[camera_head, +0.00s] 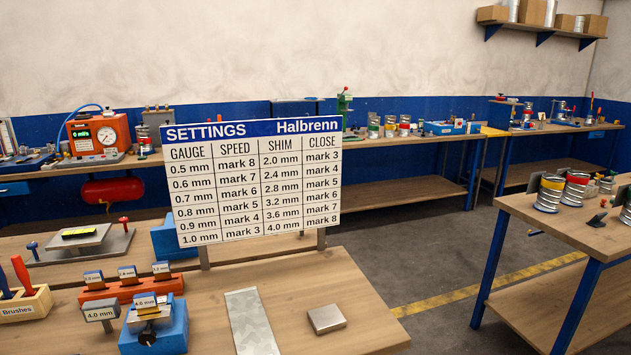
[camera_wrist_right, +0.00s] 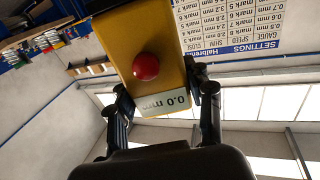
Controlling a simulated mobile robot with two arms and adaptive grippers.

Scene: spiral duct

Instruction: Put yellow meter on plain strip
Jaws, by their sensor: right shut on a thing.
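The yellow meter (camera_wrist_right: 153,45) is in the right wrist view, with a red round button and a white display that reads 0.0 mm, upside down in the picture. My right gripper (camera_wrist_right: 163,92) is shut on it, one finger on each side. Neither the held meter nor my grippers show in the head view.
The settings board (camera_head: 252,183) stands upright behind the strip. A metal block (camera_head: 326,319) lies right of the strip. A blue fixture (camera_head: 154,328) and an orange shim rack (camera_head: 131,289) stand to its left. Bare wood lies between strip and block.

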